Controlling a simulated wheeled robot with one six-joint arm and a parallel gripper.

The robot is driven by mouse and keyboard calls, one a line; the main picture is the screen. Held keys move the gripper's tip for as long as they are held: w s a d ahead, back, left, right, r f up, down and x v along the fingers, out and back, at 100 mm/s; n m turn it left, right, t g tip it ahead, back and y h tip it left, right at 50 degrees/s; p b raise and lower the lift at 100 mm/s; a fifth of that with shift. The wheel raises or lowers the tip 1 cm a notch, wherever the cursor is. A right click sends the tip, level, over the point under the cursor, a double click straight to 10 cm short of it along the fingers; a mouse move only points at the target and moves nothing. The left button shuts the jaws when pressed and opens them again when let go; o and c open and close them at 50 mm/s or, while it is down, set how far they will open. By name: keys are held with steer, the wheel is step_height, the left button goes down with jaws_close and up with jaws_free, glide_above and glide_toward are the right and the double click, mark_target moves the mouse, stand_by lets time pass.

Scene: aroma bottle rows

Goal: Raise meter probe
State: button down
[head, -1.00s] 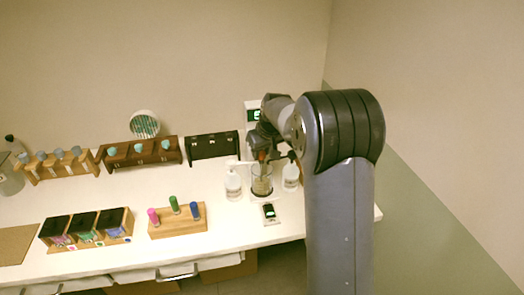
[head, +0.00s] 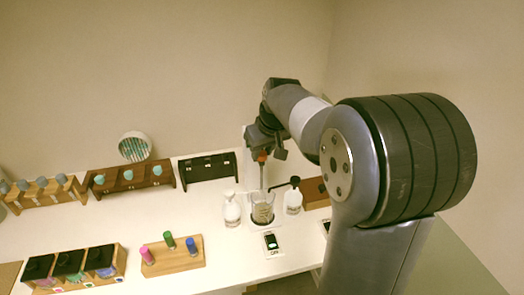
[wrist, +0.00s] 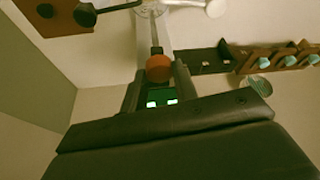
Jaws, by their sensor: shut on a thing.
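The meter probe (head: 262,174) is a thin upright rod with an orange top, above the glass beaker (head: 262,209) in the head view. My gripper (head: 264,156) is shut on the probe near its orange top. In the wrist view the orange top (wrist: 160,68) shows between the fingers of my gripper (wrist: 160,84), and the rod runs toward the beaker (wrist: 152,10). Whether the probe's lower tip is inside the beaker's mouth or just above it, I cannot tell. A green lit display (wrist: 162,103) shows behind the fingers in the wrist view.
White bottles stand close on the beaker's left (head: 232,210) and right (head: 293,198). A small device (head: 271,242) lies in front. A dark empty rack (head: 208,170) is behind left, and a wooden block with coloured vials (head: 172,258) is front left.

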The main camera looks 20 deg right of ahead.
steer(key=shift+w+r, duration=0.1)
steer(key=shift+r, duration=0.2)
steer(key=c, duration=1.5)
jaws_free()
steer(key=o, duration=0.4)
steer(key=shift+f, duration=0.1)
steer(key=b+v, duration=0.1)
steer(key=v, duration=1)
steer(key=shift+b, duration=0.3)
steer(key=shift+f, duration=0.15)
